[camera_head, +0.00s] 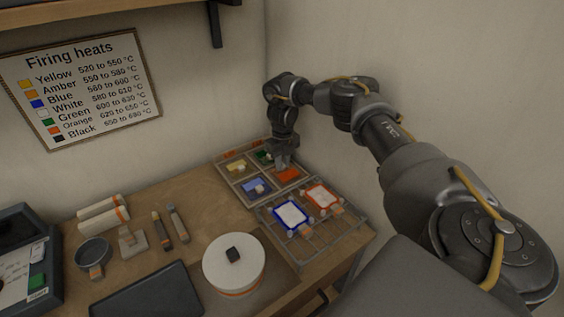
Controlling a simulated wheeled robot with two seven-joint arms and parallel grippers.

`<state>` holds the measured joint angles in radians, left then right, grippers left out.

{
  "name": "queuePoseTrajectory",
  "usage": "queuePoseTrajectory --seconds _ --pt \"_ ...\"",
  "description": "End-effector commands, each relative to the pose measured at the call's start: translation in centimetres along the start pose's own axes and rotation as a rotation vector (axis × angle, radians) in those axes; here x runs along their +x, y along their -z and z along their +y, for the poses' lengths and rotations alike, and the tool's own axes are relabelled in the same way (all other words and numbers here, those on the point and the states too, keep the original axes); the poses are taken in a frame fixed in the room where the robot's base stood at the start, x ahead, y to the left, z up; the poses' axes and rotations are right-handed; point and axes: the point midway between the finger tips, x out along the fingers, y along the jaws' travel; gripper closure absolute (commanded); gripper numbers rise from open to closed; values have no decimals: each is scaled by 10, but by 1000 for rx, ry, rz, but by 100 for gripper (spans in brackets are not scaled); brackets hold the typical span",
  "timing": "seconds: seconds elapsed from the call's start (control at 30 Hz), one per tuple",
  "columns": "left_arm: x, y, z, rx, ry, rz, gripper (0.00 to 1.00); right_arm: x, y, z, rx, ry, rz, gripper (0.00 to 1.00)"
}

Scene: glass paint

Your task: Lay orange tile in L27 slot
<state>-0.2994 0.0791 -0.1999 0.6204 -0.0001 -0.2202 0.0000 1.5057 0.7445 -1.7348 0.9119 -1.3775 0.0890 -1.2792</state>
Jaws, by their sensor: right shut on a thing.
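The orange tile (289,174) is in the right rear part of the divided tray (243,205) on the bench. My right gripper (282,163) reaches down from above at the tile's rear edge and is shut on it. The grip point is small and partly hidden by the gripper. I cannot tell whether the tile is lifted off the tray floor. No slot label L27 can be read. My left gripper is not in view.
The tray also holds a blue tile (254,187), a yellow one (237,168) and a green one (263,156). In front is a wire rack (325,238) with blue-edged (291,215) and orange-edged (322,196) white pieces. A white lidded pot (232,268) stands to the left.

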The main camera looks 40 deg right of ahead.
Motion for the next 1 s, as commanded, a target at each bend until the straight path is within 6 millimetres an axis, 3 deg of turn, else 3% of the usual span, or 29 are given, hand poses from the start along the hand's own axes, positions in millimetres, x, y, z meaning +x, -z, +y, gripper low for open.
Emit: queuePoseTrajectory --seconds 0.97,1.0 --pt "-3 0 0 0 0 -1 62 2 0 0 -1 0 0 100" --pt "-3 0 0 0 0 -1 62 2 0 0 -1 0 0 79"
